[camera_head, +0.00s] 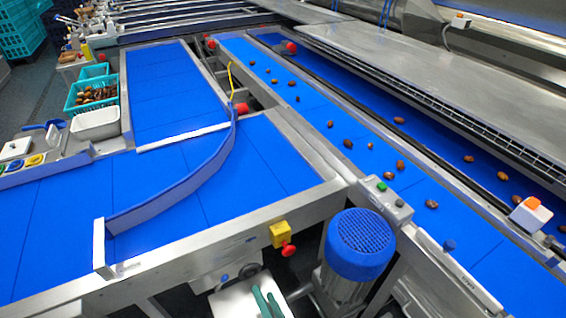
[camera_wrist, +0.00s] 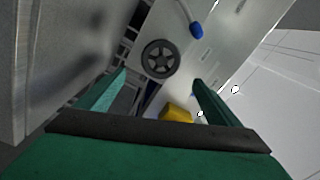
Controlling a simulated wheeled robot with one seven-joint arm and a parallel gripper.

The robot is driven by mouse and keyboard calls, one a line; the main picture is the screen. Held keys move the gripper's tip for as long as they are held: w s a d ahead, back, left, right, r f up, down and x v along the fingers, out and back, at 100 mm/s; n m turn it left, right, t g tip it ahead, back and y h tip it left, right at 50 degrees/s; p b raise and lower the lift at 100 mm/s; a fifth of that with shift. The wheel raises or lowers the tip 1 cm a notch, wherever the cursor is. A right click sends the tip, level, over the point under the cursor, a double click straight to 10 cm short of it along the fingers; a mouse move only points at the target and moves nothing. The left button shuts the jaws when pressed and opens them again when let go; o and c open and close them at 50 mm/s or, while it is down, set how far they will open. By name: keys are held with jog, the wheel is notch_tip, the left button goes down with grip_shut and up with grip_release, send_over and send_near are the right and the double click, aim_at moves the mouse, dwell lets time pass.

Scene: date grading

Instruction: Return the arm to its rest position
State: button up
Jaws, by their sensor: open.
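My gripper (camera_wrist: 160,88) shows in the wrist view with its two green fingers spread apart and nothing between them. In the head view green finger-like parts of my gripper (camera_head: 267,302) show at the bottom edge, low in front of the conveyor frame and left of the blue-capped motor (camera_head: 360,244). Much of the arm lies outside the picture. In the wrist view a dark spoked wheel (camera_wrist: 160,58) on a grey metal panel and a yellow block (camera_wrist: 177,115) lie beyond the fingers, apart from them.
Dates (camera_head: 389,175) lie scattered on the blue belt (camera_head: 300,108) at right. A curved blue guide (camera_head: 185,185) crosses the near belt. A yellow box with a red button (camera_head: 281,236) sits on the frame's front edge. A teal crate (camera_head: 72,102) holds dates at left.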

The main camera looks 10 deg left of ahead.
jog(key=shift+d, duration=0.1)
jog(key=s+d+r+n+h, duration=0.1)
jog(key=s+d+r+h, duration=0.15)
jog(key=s, duration=0.25)
jog(key=s+d+r+n+t+h, duration=0.1)
jog(key=s+d+r+n, duration=0.1)
jog(key=s+d, duration=0.25)
jog(key=s+d+r+n+h, duration=0.1)
jog(key=s+d+r, duration=0.15)
jog(key=s, duration=0.35)
jog(key=s+r+n+h, duration=0.2)
jog(key=s+r+h, duration=0.3)
jog(key=s+r, duration=0.7)
jog(key=shift+d+r+n+g, duration=0.2)
jog(key=shift+n+g, duration=0.1)
jog(key=shift+n, duration=0.1)
jog(key=shift+h, duration=0.25)
